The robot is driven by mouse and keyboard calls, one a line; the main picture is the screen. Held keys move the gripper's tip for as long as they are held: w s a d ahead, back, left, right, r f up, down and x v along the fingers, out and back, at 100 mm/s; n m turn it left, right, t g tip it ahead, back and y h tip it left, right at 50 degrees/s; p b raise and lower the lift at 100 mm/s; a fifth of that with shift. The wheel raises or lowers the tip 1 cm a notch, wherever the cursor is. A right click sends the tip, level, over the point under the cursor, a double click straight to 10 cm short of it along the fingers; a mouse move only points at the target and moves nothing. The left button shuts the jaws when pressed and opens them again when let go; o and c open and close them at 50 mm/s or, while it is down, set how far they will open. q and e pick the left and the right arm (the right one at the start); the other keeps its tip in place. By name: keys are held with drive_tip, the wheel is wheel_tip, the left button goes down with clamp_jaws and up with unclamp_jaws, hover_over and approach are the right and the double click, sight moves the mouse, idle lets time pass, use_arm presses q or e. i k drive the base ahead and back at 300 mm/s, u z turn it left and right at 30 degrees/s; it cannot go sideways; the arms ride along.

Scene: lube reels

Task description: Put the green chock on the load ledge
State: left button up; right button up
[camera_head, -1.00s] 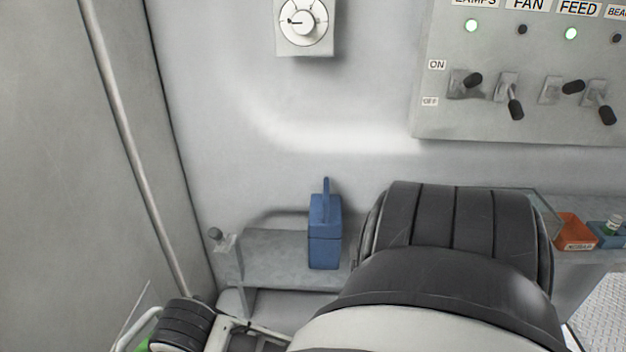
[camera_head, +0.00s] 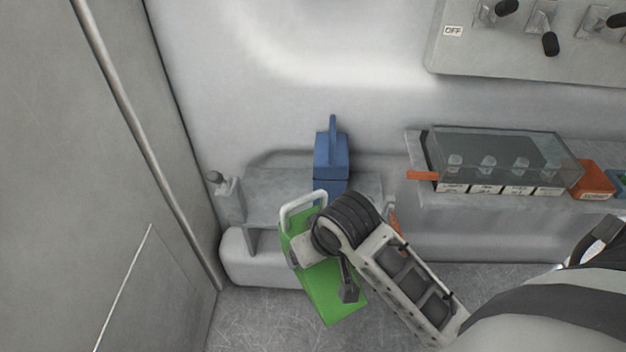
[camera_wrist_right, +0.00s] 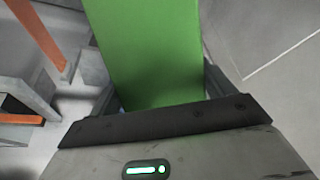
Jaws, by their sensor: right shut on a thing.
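The green chock (camera_head: 335,292) has a pale loop handle at its upper left end and is tilted in the head view. My right gripper (camera_head: 318,262) is shut on it, with the arm coming from the lower right. In the right wrist view the green chock (camera_wrist_right: 155,50) fills the space between the fingers. A grey ledge (camera_head: 262,187) on the back wall, likely the load ledge, lies just behind the chock; part of it is hidden by the chock and gripper. I cannot tell whether the chock touches it. My left gripper is not in view.
A blue box (camera_head: 331,158) with an upright handle stands on the grey ledge. A knobbed post (camera_head: 224,190) rises at the ledge's left end. A clear-covered case (camera_head: 500,160) and an orange bin (camera_head: 593,180) sit on the right shelf. The ledge's left part looks clear.

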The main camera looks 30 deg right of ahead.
sight(279, 190)
drive_tip(key=z, duration=0.2)
drive_tip(key=i, duration=1.15)
drive_tip(key=z, duration=0.35)
